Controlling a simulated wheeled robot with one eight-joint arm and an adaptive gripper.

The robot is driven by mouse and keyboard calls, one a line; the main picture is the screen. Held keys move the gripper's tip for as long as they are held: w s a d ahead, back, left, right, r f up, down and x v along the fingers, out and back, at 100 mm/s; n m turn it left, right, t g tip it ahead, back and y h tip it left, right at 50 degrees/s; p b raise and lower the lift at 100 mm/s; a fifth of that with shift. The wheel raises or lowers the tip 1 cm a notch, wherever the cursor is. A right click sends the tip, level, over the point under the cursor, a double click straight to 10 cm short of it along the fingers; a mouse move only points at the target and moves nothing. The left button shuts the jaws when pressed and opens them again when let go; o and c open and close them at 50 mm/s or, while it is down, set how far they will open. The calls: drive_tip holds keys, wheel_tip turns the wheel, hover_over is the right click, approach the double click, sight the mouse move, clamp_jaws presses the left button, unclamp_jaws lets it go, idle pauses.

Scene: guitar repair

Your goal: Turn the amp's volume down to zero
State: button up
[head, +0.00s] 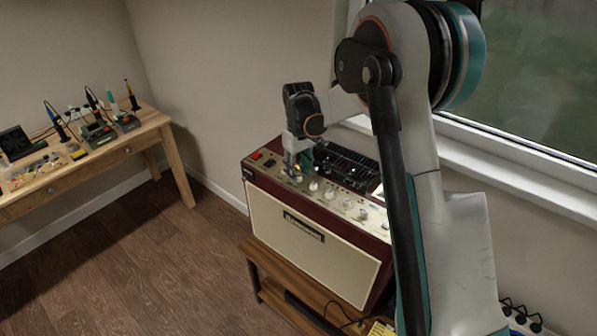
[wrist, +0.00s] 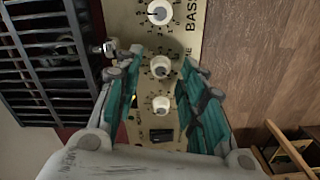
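The amp (head: 285,228) is a cream and dark red box on a wooden stand, with a row of cream knobs along its top panel (head: 322,194). My gripper (head: 294,172) is over the left part of that panel. In the wrist view my gripper (wrist: 158,66) is open, with one teal finger on each side of a cream knob (wrist: 160,67). The lettering beside this knob is partly hidden; "ME" shows, which fits the volume label. I cannot tell whether the fingers touch it, or its exact setting. A second knob (wrist: 160,105) sits nearer the palm.
The bass knob (wrist: 160,12) is beyond the fingertips. A dark switch (wrist: 161,135) lies between the fingers near the palm. A black grille (head: 345,166) is behind the knobs. A wooden workbench (head: 100,150) with tools stands left, and the floor between is clear.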

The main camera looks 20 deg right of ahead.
sight(299, 175)
wheel_tip(299, 175, up, 11)
idle(0.4)
drive_tip(key=shift+r, duration=0.15)
